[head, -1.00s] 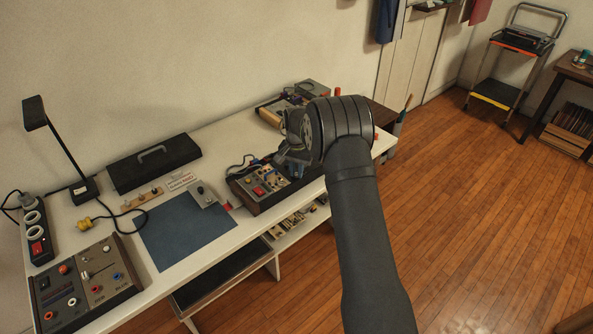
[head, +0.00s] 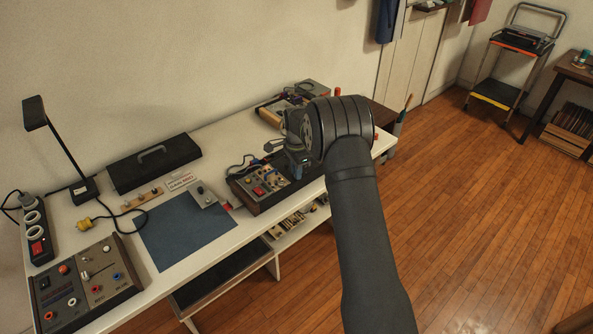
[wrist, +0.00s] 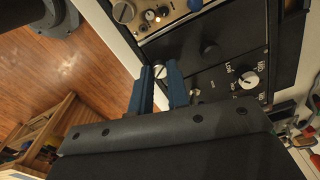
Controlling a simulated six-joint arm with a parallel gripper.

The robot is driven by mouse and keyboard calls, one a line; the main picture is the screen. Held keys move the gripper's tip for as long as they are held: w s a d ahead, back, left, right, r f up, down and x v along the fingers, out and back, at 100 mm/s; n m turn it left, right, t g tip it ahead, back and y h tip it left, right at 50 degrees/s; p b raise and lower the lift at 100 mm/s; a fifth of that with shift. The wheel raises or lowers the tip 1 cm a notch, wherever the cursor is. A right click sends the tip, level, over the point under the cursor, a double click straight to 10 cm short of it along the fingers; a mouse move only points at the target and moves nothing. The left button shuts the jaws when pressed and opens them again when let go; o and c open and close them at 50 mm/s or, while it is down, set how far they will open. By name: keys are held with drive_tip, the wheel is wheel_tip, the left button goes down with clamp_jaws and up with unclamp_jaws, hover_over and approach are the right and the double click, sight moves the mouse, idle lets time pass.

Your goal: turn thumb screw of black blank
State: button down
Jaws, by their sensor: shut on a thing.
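The black blank (wrist: 190,52) is a plain dark panel in the wrist view, between a beige module and a black module with a white knob. A pale round thumb screw (wrist: 159,72) shows at its end, between the blue fingertips of my gripper (wrist: 159,76). The fingers are shut on the screw from either side. In the head view my gripper (head: 296,163) reaches down over the right end of the module case (head: 264,208). My wrist and arm hide the blank and the screw there.
The beige module (wrist: 172,14) and the black module with LO and HI marks (wrist: 232,84) flank the blank closely. A blue mat (head: 187,238), a black toolbox (head: 154,163) and a lamp (head: 58,145) occupy the bench's left part. Another device (head: 270,116) stands behind my gripper.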

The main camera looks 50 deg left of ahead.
idle(0.3)
drive_tip(key=c, duration=1.3)
unclamp_jaws()
drive_tip(key=shift+c, duration=0.2)
drive_tip(key=shift+r, duration=0.1)
wheel_tip(320, 180, up, 17)
drive_tip(key=shift+r, duration=0.15)
wheel_tip(320, 180, down, 18)
drive_tip(key=shift+r, duration=0.25)
